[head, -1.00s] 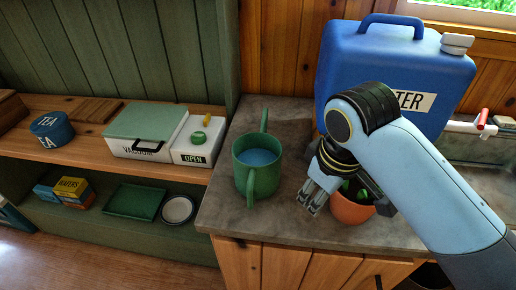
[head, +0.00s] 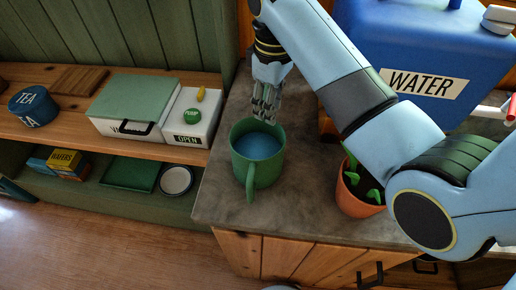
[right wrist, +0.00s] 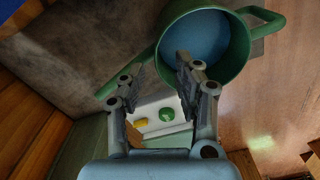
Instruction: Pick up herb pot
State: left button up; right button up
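The herb pot (head: 356,206) is a terracotta pot with green leaves. It stands on the grey counter at the right in the head view, partly hidden behind my right arm. The herb pot is outside the wrist view. My left gripper is not in view.
A large blue water container (head: 430,50) stands behind my arm at the right. The counter (head: 305,190) is bare between the green pot and the herb pot. Left shelves hold a tea tin (head: 33,105), a vacuum box (head: 130,105) and an open-labelled box (head: 190,118).

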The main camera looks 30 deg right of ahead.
jog(key=f, duration=0.2)
jog(key=f+p, duration=0.1)
jog(key=f, duration=0.2)
jog(key=shift+w+a+f, duration=0.1)
jog(key=shift+w+f, duration=0.05)
jog(key=shift+w, duration=0.05)
grip_shut()
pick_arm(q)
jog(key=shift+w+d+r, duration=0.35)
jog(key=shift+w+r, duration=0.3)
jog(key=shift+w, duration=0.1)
pick_arm(e)
jog(key=shift+w, duration=0.1)
